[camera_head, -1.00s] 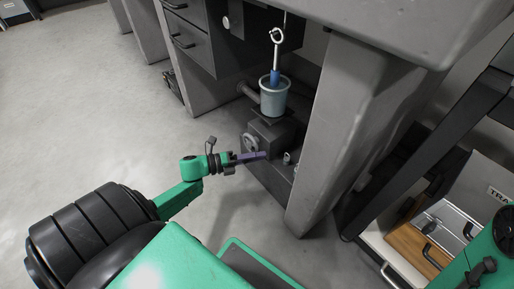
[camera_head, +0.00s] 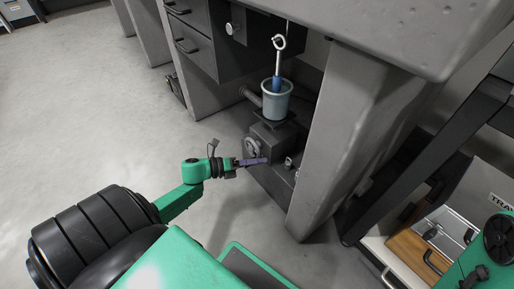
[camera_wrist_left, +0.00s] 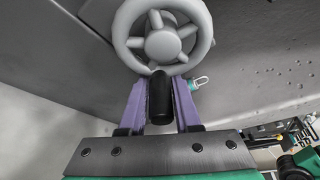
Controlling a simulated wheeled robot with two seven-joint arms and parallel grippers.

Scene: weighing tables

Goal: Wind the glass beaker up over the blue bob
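The glass beaker (camera_head: 270,108) stands on a small plate on top of a dark lifting stand (camera_head: 268,140) under the bench. The blue bob (camera_head: 277,82) hangs from a pale eye hook; its lower part is inside the beaker and its blue top shows above the rim. The stand's handwheel (camera_head: 251,147) faces my left gripper (camera_head: 262,161). In the left wrist view, the grey handwheel (camera_wrist_left: 163,42) has a black handle (camera_wrist_left: 160,98) between the purple fingers, which appear closed against it. My right gripper is not in view.
The grey bench leg (camera_head: 335,140) stands close right of the stand. A drawer unit (camera_head: 188,35) is behind left. The benchtop (camera_head: 390,30) overhangs above. An open case with a wooden board (camera_head: 408,250) is at lower right. The floor at left is clear.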

